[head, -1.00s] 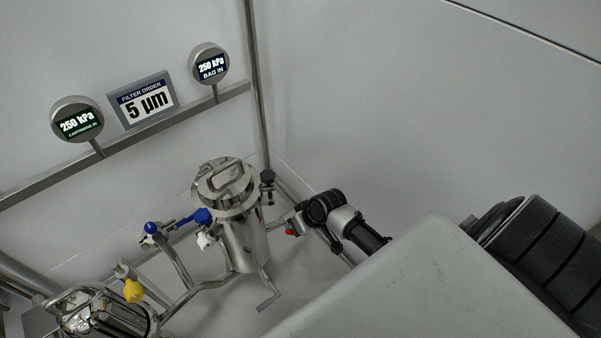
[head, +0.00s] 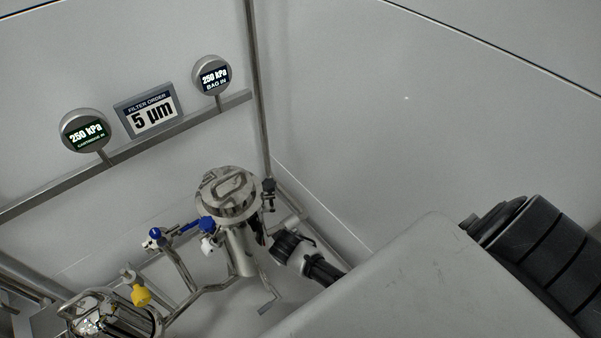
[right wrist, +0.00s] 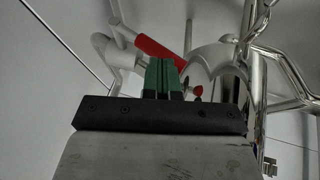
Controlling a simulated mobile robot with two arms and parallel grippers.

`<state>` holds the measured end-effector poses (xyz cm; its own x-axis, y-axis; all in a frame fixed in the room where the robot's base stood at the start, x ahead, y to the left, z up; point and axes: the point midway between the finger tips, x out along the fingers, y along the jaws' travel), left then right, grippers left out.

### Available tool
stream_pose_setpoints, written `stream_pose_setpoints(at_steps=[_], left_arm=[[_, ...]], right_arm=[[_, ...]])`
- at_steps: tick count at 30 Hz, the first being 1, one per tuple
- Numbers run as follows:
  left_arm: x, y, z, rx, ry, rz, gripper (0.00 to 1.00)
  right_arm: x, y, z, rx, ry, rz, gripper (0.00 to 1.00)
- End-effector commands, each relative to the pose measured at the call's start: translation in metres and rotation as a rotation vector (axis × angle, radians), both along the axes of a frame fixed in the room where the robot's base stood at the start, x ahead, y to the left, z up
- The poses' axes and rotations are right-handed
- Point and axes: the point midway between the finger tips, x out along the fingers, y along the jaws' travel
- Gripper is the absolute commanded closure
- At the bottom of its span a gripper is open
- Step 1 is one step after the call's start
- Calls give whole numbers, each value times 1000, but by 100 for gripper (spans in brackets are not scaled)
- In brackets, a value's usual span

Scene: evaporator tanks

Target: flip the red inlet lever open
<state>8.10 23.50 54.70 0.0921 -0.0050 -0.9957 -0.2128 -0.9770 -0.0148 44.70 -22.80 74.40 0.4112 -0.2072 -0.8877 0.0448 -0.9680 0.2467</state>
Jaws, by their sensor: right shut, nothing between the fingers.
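The red inlet lever (right wrist: 157,52) shows in the right wrist view as a red bar, slanting down to the right from a pale pipe fitting. My right gripper (right wrist: 163,62) has its green fingers together and empty; the fingertips appear close to the lever's underside in the picture. I cannot tell whether they touch it. In the head view my right wrist (head: 290,250) is just right of the steel filter vessel (head: 240,250), and the lever and fingertips there are mostly hidden. My left gripper is not in view.
Blue valve handles (head: 207,224) and a yellow handle (head: 140,296) lie to the left of the vessel. Steel pipes run around its base. The gauges (head: 84,131) and the filter order sign (head: 150,116) are on the wall rail. A small red knob (right wrist: 198,89) sits beside the fingers.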

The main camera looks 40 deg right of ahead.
Motion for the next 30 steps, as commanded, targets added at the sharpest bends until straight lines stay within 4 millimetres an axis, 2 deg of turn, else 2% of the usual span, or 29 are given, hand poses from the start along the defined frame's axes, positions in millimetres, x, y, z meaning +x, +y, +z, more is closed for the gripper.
stream_pose_setpoints(at_steps=[12, 30], left_arm=[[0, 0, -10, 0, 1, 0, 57], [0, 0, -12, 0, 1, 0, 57]], right_arm=[[0, 14, -22, 3, -2, 1, 100], [-1, 15, -28, 2, -1, 1, 100]])
